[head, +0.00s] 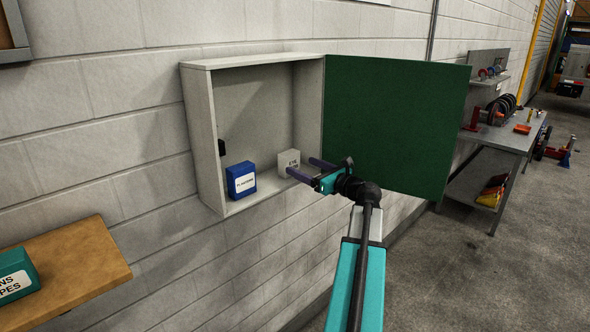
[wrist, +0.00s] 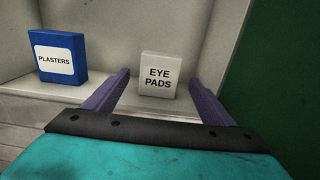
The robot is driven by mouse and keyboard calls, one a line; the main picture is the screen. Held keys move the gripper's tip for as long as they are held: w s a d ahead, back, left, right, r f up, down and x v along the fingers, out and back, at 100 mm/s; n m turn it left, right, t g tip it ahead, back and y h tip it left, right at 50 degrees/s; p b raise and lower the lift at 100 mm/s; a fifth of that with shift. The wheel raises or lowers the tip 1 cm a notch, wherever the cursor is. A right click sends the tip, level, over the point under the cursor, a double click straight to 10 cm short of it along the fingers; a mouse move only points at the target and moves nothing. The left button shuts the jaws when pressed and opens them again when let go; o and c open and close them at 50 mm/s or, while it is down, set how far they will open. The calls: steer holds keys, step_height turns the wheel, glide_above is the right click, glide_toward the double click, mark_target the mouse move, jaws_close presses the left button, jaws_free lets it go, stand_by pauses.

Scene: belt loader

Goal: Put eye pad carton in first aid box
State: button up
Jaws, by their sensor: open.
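The eye pad carton (head: 290,159) is a small white box that stands upright on the floor of the first aid box (head: 205,140), towards its right side. In the wrist view the carton (wrist: 158,75) shows its "EYE PADS" label facing me. The first aid box is a grey wall cabinet with its green door (head: 398,125) swung open to the right. My gripper (head: 306,168) is open at the front of the cabinet. In the wrist view its purple fingers (wrist: 163,85) are spread wide, with the carton beyond and between their tips and a gap on each side.
A blue plasters box (head: 241,180) stands to the left of the carton in the cabinet. A wooden shelf (head: 85,262) with a green wipes box (head: 15,275) is at lower left. A grey workbench (head: 505,135) stands beyond the open door at right.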

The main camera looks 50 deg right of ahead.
steer(key=shift+s+a+b, duration=0.15)
steer(key=shift+s+b, duration=0.35)
steer(key=shift+s, duration=1.6)
steer(key=shift+s, duration=0.1)
